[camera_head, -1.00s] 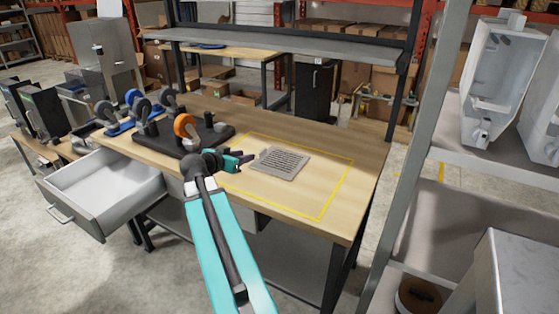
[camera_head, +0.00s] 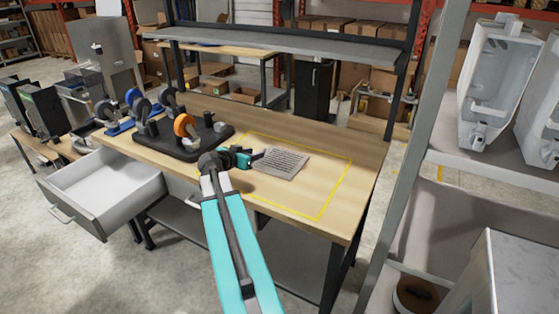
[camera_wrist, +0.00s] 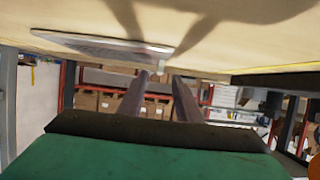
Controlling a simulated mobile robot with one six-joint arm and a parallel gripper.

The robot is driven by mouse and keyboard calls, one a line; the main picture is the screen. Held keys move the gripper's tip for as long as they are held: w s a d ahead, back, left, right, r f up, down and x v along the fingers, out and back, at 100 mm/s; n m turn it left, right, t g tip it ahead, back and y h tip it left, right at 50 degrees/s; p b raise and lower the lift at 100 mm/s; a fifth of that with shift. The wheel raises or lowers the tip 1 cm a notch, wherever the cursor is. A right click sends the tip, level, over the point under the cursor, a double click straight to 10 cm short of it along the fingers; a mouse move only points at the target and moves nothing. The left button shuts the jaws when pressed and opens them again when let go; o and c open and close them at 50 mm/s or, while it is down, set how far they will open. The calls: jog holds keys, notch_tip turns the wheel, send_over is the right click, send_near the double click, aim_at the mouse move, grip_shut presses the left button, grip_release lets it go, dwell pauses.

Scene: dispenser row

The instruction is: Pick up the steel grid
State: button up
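The steel grid (camera_head: 285,164) is a flat grey slotted plate on the wooden workbench, inside a yellow outlined rectangle. In the wrist view the grid (camera_wrist: 100,45) shows edge-on against the pale bench top, which fills the upper part of the picture. My gripper (camera_head: 258,157) is at the grid's left edge, low over the bench. In the wrist view my gripper (camera_wrist: 162,76) has its two dark fingers apart, with a clear gap between them. The fingertips are close to the grid's end; I cannot tell whether they touch it. Nothing is visibly held.
A black stand (camera_head: 180,143) with an orange wheel (camera_head: 184,125) is left of my gripper. An open drawer (camera_head: 103,190) juts from the bench's left front. A metal shelf (camera_head: 290,47) spans the bench's back. A rack with white housings (camera_head: 497,85) stands at the right.

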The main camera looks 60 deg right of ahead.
jog(key=p+x, duration=0.1)
jog(key=x, duration=0.2)
jog(key=shift+d+r+p, duration=0.15)
jog(key=shift+p, duration=0.25)
jog(key=shift+x, duration=1)
grip_shut()
